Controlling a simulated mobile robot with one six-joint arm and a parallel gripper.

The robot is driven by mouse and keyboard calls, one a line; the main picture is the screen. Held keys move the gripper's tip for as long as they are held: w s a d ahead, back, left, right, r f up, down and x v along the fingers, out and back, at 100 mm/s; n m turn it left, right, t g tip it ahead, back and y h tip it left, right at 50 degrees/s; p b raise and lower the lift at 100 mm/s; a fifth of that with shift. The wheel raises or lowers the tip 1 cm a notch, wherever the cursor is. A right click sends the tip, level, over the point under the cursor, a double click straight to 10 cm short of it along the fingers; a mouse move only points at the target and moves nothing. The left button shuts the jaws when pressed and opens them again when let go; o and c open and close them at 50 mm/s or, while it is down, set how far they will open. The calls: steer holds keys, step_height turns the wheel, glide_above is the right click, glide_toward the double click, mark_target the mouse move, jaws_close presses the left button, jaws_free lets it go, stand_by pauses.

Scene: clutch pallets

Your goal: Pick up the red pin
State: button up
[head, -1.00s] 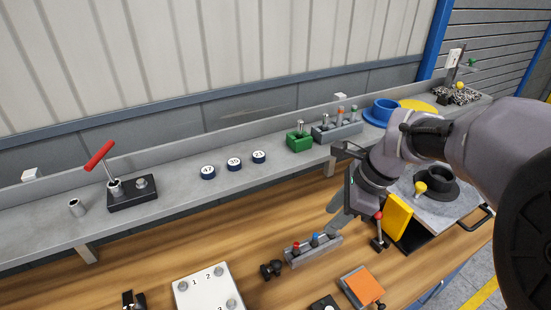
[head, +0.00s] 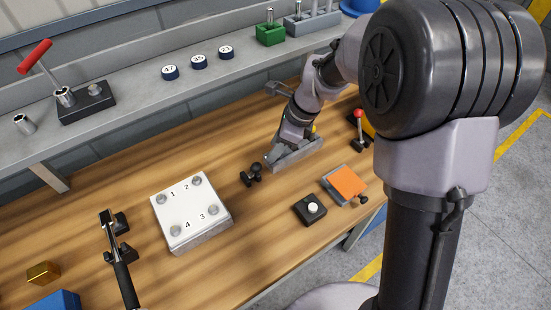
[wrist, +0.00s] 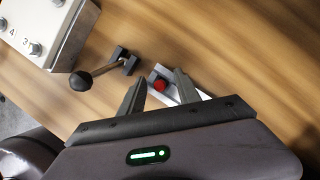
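The red pin (wrist: 160,84) shows in the wrist view as a small red round top over the grey pin block (wrist: 163,72). My gripper (wrist: 159,76) is open, with one finger on each side of the red pin and a visible gap to each finger. I cannot tell how deep the fingers reach beside it. In the head view my gripper (head: 273,157) is down at the left end of the grey block (head: 304,152). My arm hides the red pin there and most of the block's top.
A black knobbed clamp (head: 251,176) stands close left of the block. A white numbered plate (head: 191,207), a black button box (head: 309,209), an orange-topped block (head: 347,182) and a red-knobbed lever (head: 358,128) are around. The grey shelf (head: 140,122) runs behind.

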jaws_close()
stand_by(0.3)
